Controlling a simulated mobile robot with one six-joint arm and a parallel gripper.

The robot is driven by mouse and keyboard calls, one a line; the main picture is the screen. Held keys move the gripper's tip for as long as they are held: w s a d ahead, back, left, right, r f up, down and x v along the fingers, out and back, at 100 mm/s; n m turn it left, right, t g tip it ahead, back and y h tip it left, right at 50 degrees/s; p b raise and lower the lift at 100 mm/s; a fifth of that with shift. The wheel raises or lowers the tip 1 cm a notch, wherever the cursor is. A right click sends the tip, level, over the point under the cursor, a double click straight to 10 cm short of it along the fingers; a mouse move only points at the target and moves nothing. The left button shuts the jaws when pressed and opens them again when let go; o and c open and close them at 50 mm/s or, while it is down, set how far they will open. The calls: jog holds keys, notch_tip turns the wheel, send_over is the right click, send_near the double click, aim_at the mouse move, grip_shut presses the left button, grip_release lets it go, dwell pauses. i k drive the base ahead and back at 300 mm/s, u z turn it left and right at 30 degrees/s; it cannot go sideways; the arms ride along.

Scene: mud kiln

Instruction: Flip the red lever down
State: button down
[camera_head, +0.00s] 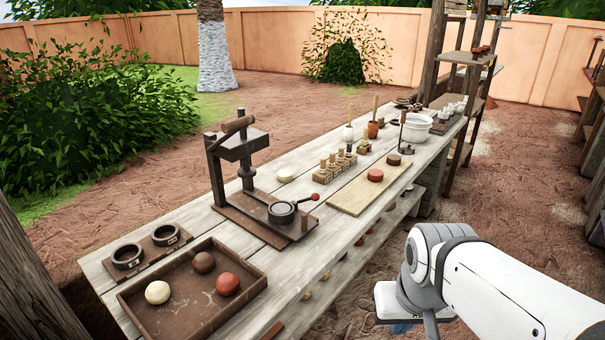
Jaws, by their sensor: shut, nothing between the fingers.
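The red lever (308,198) is a short dark rod with a red knob. It sticks out to the right and slightly up from a round dark metal mould (281,213). The mould sits on the wooden base of a press (240,150) with a dark upright frame on the table. My white arm (490,285) reaches in from the lower right, off the table's right side and apart from the lever. My gripper's fingers do not show.
The long plank table (185,220) holds a brown tray (190,325) with clay balls, two dark rings (127,256) and a pale board (350,197) with clay discs. Stamps (335,165) stand behind the board. A wooden shelf stands at the far end.

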aim_at(315, 197)
jog(key=z, duration=0.1)
jog(key=i, duration=1)
jog(key=u, duration=0.1)
